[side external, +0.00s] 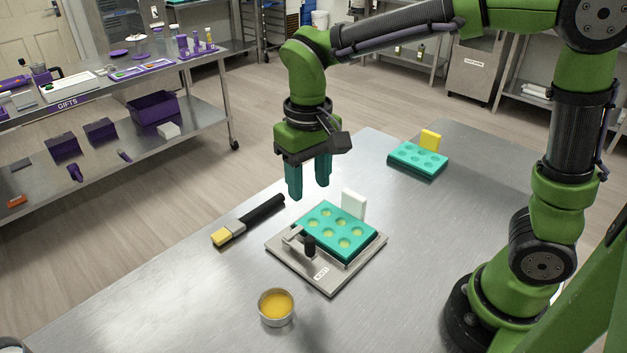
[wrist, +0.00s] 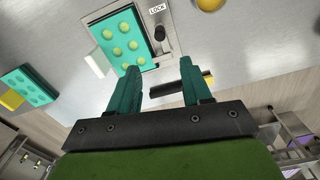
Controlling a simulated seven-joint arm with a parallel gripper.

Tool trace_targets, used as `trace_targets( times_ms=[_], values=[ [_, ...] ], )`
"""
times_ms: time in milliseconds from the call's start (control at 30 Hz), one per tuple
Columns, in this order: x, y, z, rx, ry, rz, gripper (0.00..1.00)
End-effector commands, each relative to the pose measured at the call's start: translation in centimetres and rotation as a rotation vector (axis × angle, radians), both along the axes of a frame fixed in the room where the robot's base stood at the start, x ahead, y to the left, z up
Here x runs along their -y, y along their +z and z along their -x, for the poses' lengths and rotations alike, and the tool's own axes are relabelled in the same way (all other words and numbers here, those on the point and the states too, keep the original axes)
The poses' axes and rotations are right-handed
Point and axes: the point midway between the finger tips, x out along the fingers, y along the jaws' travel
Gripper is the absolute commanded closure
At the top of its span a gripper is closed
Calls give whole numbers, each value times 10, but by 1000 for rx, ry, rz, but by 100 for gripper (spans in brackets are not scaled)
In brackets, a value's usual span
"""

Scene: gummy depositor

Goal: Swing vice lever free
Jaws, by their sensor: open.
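The vice (side external: 327,284) is a flat metal plate on the table with a LOCK label on its near side. Its lever has a metal arm (side external: 292,235) and an upright black knob (side external: 309,246), beside the near-left edge of the teal mould (side external: 322,213) clamped there. The mould's several cavities hold pale yellow-green filling. The knob also shows in the wrist view (wrist: 159,33), near the LOCK label. My gripper (side external: 309,190) points down, open and empty, above and beyond the vice, apart from the lever. In the wrist view its teal fingertips (wrist: 159,66) are spread.
A black-handled tool with a yellow end (side external: 262,214) lies left of the vice. A round cup of orange liquid (side external: 276,307) stands in front. A white block (side external: 353,205) stands behind the mould. A second teal mould (side external: 417,160) and yellow block (side external: 430,140) are at back right.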

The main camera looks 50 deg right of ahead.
Motion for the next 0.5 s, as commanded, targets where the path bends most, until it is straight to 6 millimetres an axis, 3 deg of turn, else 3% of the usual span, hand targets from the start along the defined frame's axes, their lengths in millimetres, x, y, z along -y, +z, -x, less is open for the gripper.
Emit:
trace_targets(
  times_ms=[500],
  values=[
    [1, -110, 1, -5, 0, 0, 51]
  ],
)
